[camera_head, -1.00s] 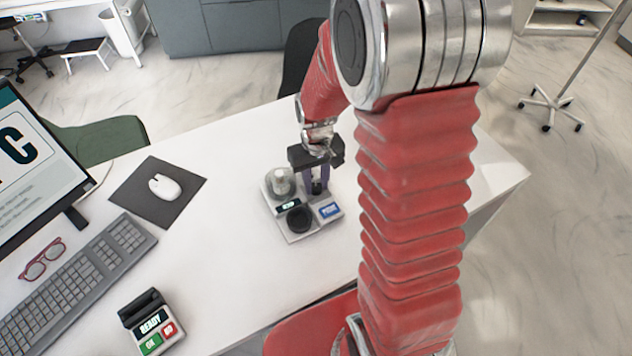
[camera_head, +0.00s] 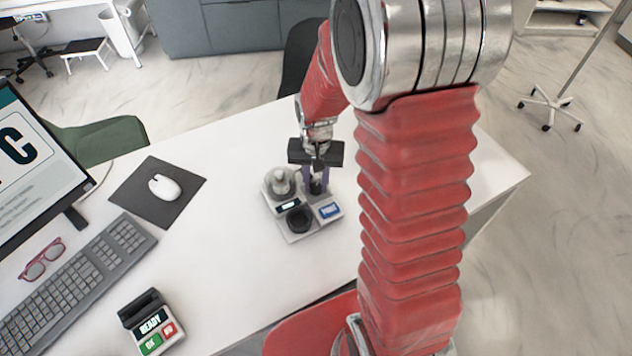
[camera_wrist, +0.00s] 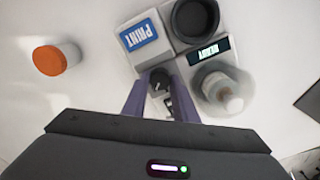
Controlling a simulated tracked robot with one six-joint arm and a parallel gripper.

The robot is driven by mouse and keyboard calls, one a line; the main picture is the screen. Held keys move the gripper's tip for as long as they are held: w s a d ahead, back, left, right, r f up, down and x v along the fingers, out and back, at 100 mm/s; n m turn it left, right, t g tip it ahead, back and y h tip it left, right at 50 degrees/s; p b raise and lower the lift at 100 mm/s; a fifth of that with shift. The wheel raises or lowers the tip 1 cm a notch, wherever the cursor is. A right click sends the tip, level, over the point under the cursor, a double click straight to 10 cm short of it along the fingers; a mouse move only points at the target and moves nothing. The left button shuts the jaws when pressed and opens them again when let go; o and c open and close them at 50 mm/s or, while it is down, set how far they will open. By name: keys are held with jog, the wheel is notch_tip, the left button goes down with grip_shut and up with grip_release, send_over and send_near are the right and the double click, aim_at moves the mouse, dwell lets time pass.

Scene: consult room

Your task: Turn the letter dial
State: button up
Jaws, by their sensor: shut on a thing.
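A grey desktop device (camera_head: 299,237) stands on the white table. Its letter dial (camera_wrist: 160,77) is a small dark knob with a light mark on top, seen between the fingers in the wrist view. My gripper (camera_head: 316,189) points down at the device, its purple fingers shut on the dial from two sides. It also shows in the wrist view (camera_wrist: 160,84). The letters around the dial are too small or hidden to read.
The device also carries a black round cup (camera_head: 299,219) and a clear dish with a white piece (camera_head: 281,183). An orange-capped jar (camera_wrist: 49,60) stands beside it. A card terminal (camera_head: 152,322), keyboard (camera_head: 80,278), glasses (camera_head: 42,258) and mouse (camera_head: 165,187) lie left.

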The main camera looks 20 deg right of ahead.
aim_at(316, 186)
jog(key=o, duration=1)
jog(key=shift+o, duration=0.2)
jog(key=shift+r, duration=0.1)
notch_tip(316, 186, up, 14)
jog(key=shift+f, duration=0.2)
dwell(0.4)
